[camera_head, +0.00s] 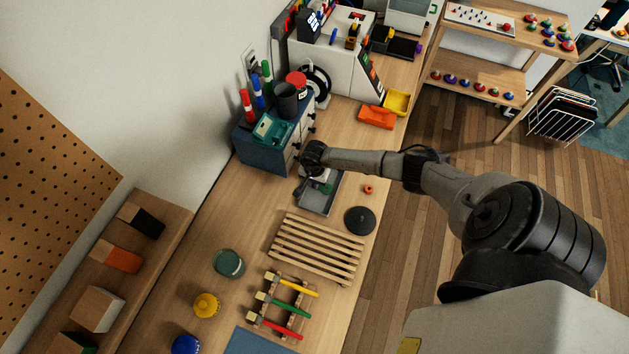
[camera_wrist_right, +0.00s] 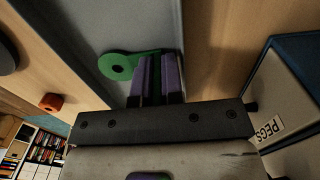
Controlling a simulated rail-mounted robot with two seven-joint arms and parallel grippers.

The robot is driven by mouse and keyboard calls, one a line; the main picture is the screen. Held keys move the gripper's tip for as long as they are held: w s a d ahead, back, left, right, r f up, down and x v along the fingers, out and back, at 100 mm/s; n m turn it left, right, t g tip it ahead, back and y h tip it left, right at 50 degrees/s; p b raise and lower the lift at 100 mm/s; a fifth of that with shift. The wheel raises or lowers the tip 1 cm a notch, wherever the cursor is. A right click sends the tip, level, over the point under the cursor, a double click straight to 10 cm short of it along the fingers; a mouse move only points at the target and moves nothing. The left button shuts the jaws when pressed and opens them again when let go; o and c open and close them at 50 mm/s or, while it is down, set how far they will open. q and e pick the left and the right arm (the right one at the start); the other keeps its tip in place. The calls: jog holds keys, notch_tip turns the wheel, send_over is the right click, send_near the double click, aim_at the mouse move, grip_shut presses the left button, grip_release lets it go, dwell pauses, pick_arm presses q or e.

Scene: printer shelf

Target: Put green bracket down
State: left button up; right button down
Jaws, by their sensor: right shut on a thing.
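The green bracket (camera_wrist_right: 118,67), with a round holed end, shows in the right wrist view. Its narrower part runs between the purple fingers of my right gripper (camera_wrist_right: 160,72), which is shut on it. In the head view only a small green part of the bracket (camera_head: 326,189) shows below my right gripper (camera_head: 321,178). The bracket is over the grey tray (camera_head: 312,207), whose grey surface (camera_wrist_right: 145,25) also lies behind it in the wrist view. I cannot tell whether the bracket touches the tray. My left gripper is not in view.
A blue-grey cabinet (camera_head: 255,150) stands close beside the gripper; its PEGS label (camera_wrist_right: 270,129) shows in the wrist view. A small orange ring (camera_head: 369,189) and a black disc (camera_head: 360,221) lie right of the tray. A slatted wooden rack (camera_head: 315,248) is in front.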

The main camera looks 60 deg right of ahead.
jog(key=shift+f, duration=0.2)
jog(key=c, duration=1.5)
grip_release()
jog(key=shift+r, duration=0.1)
jog(key=shift+r, duration=0.1)
